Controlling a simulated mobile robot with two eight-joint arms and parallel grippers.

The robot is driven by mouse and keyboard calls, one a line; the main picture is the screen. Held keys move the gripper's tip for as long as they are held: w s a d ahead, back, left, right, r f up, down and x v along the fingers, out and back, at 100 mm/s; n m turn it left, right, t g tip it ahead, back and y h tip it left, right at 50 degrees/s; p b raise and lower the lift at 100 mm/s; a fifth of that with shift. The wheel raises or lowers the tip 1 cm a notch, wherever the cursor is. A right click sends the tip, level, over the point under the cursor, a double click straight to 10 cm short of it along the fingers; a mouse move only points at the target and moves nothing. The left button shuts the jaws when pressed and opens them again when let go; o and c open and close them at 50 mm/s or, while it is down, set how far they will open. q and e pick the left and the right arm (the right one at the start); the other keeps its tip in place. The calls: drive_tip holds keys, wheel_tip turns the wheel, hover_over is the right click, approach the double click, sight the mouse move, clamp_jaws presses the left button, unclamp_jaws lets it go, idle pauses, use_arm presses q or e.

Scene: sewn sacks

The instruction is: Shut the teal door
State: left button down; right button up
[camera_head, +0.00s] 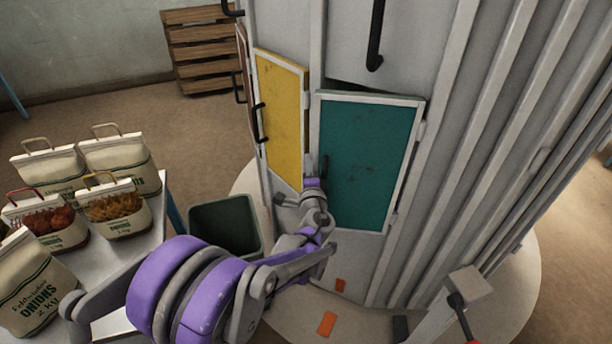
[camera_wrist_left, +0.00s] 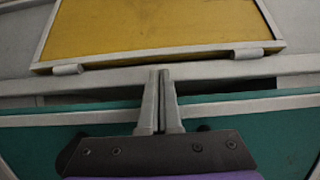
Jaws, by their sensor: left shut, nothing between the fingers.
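The teal door (camera_head: 368,150) is on the front of the grey silo-like cabinet, hinged at its right edge. It stands slightly ajar, with a dark gap above its top edge. A dark upright handle (camera_head: 325,166) shows at its left edge. My left gripper (camera_head: 316,184) is at the door's lower left edge, beside the handle; contact cannot be told. In the left wrist view its two fingers (camera_wrist_left: 159,78) are together and empty, with the teal door (camera_wrist_left: 240,110) behind them and the yellow door above. My right gripper is not in view.
A closed-looking yellow door (camera_head: 280,115) with a black handle is left of the teal one. A dark green bin (camera_head: 226,222) stands below. Onion sacks (camera_head: 118,160) sit on a table at left. A grey block with a red-tipped lever (camera_head: 466,288) is at lower right.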

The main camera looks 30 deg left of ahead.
use_arm(q)
drive_tip(key=shift+w+a+f+m+t+h+p, duration=0.1)
drive_tip(key=shift+w+m+t+h, duration=0.2)
drive_tip(key=shift+w, duration=0.4)
drive_tip(key=shift+w+a+r+m+t+h+p, duration=0.15)
drive_tip(key=shift+w+m+h, duration=0.1)
drive_tip(key=shift+w+h, duration=0.3)
drive_tip(key=shift+w+a+f+m+t+h+p, duration=0.15)
drive_tip(key=shift+w+m+h, duration=0.1)
drive_tip(key=shift+w, duration=0.55)
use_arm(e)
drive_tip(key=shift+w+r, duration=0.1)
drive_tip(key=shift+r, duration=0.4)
use_arm(q)
drive_tip(key=shift+w+d, duration=0.15)
drive_tip(key=shift+d, duration=0.05)
drive_tip(key=shift+d, duration=0.1)
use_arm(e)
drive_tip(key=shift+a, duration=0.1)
